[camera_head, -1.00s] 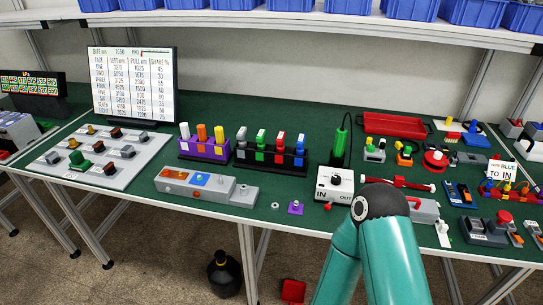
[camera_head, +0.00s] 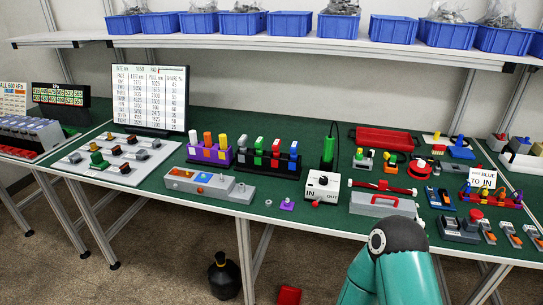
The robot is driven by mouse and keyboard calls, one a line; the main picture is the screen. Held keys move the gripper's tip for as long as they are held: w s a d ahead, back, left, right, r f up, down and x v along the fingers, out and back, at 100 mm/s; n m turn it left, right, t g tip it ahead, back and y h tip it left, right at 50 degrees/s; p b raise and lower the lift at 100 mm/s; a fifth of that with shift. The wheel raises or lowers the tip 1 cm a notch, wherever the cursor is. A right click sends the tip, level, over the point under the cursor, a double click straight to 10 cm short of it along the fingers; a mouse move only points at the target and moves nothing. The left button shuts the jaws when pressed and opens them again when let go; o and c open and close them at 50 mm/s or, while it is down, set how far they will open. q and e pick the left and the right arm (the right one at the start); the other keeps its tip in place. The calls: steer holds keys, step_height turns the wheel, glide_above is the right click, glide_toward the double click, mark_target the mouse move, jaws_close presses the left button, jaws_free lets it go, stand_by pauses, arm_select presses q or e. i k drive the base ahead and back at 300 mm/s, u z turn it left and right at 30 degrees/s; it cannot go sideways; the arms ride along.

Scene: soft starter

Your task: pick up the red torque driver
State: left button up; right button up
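A long red tool (camera_head: 383,186), which looks like the red torque driver, lies lengthwise on the green table right of the middle. It is behind a grey case (camera_head: 372,207) with a red handle and right of the white box marked IN and OUT (camera_head: 322,186). A green driver-like tool (camera_head: 328,152) stands upright behind that white box. One teal arm of mine rises from the bottom right, in front of the table edge. Neither of my grippers shows in this view.
A grey unit with an orange and a blue part (camera_head: 210,184) is left of the white box. A purple rack (camera_head: 209,155) and a black rack (camera_head: 268,161) stand behind it. A red tray (camera_head: 384,139) is at the back. Several small devices crowd the right side.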

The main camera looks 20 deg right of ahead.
mark_target(276, 146)
steer(key=z, duration=0.1)
steer(key=i, duration=0.9)
steer(key=u, duration=0.05)
